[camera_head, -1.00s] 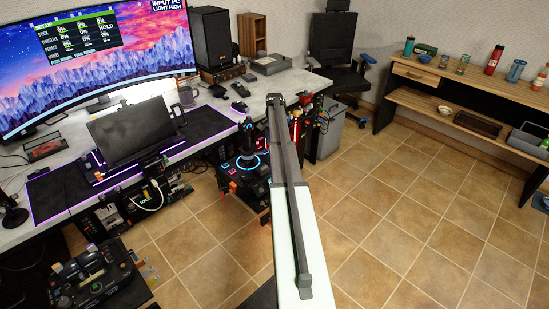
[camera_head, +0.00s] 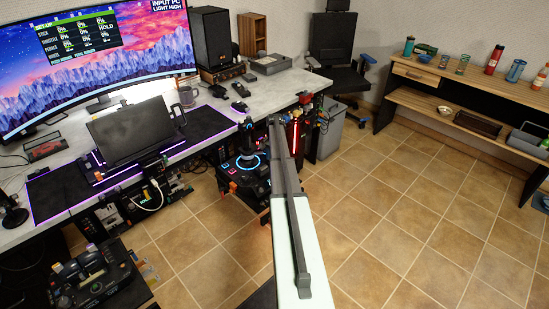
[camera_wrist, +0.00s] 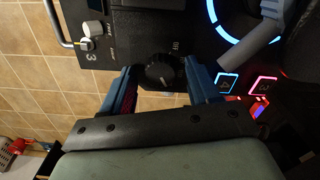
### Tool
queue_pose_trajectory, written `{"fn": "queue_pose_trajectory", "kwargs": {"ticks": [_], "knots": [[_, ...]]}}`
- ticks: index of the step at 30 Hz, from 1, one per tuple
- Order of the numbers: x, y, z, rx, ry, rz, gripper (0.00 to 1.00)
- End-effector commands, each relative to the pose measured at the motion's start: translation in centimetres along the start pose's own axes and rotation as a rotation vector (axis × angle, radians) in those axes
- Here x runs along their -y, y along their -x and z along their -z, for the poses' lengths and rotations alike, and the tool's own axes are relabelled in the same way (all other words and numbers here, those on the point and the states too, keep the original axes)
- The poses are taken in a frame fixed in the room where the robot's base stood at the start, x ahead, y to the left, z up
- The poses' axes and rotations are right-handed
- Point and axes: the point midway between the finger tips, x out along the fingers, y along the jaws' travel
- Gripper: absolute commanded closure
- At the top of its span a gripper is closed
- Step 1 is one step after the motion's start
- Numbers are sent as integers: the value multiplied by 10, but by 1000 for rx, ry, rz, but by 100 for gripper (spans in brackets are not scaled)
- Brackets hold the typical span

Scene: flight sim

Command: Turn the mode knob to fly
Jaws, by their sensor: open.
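In the wrist view, a round black knob (camera_wrist: 160,72) sits on a dark panel (camera_wrist: 140,20) between the two blue fingers of my gripper (camera_wrist: 160,88). The gripper is open, one finger to each side of the knob, with visible room at its sides. I cannot tell whether either finger touches it. In the head view, the lit stick panel (camera_head: 250,172) stands left of my arm, which hides my fingertips and the knob there.
A white-topped knob (camera_wrist: 93,30) and a metal handle (camera_wrist: 57,25) are left of the black knob. Lit square buttons (camera_wrist: 227,83) and a blue-ringed stick base (camera_wrist: 245,25) are to its right. In the head view, the desk (camera_head: 215,105) stands behind and open tiled floor (camera_head: 400,220) lies right.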

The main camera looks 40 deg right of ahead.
Motion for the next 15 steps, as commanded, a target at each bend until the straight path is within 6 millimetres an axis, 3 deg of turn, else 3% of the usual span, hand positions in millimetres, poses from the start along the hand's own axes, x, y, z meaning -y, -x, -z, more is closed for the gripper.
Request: {"fn": "queue_pose_trajectory", "kwargs": {"ticks": [2,15], "knots": [[0,0,0,0,0,0,40],[0,0,0,0,0,0,81]]}}
